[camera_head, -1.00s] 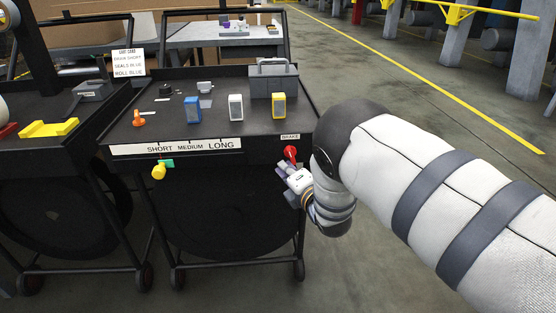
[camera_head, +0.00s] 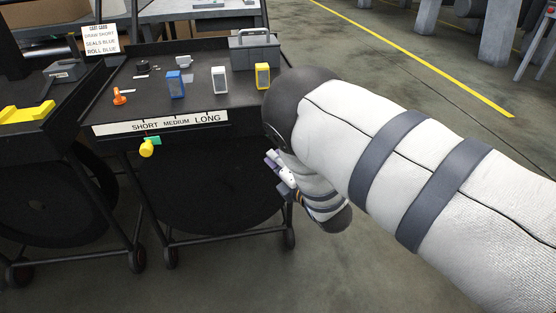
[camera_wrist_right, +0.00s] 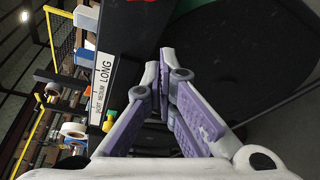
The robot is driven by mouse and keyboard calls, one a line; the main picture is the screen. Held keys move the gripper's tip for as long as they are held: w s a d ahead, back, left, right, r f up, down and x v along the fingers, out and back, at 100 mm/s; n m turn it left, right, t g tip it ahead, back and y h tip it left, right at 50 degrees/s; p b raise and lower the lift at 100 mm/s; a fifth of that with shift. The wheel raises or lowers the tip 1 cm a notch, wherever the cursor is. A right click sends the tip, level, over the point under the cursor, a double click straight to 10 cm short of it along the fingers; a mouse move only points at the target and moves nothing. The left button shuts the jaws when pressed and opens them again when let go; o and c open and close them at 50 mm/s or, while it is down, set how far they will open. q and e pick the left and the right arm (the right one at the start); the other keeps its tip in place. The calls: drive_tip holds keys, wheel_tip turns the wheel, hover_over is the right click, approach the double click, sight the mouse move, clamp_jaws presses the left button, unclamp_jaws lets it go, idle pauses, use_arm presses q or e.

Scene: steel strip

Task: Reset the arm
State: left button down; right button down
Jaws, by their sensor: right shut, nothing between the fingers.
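My right arm (camera_head: 375,150) reaches in from the right in the head view, in a white padded sleeve with dark bands. My right gripper (camera_head: 275,167) is in front of the cart, below its top edge at the right, partly hidden by my own arm. In the right wrist view its purple and grey fingers (camera_wrist_right: 165,75) are together and hold nothing. The cart's strip labelled SHORT, MEDIUM, LONG (camera_head: 160,124) is beyond the fingers. My left gripper is not in view.
The black cart (camera_head: 140,85) carries blue (camera_head: 175,84), white (camera_head: 219,80) and yellow (camera_head: 262,76) blocks, an orange piece (camera_head: 119,97) and a grey toolbox (camera_head: 255,50). A yellow knob (camera_head: 146,148) juts from its front. Open floor (camera_head: 430,80) lies to the right.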

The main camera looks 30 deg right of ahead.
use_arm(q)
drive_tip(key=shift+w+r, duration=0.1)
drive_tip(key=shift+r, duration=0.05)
use_arm(e)
drive_tip(key=shift+s+r, duration=0.1)
drive_tip(key=shift+s, duration=0.9)
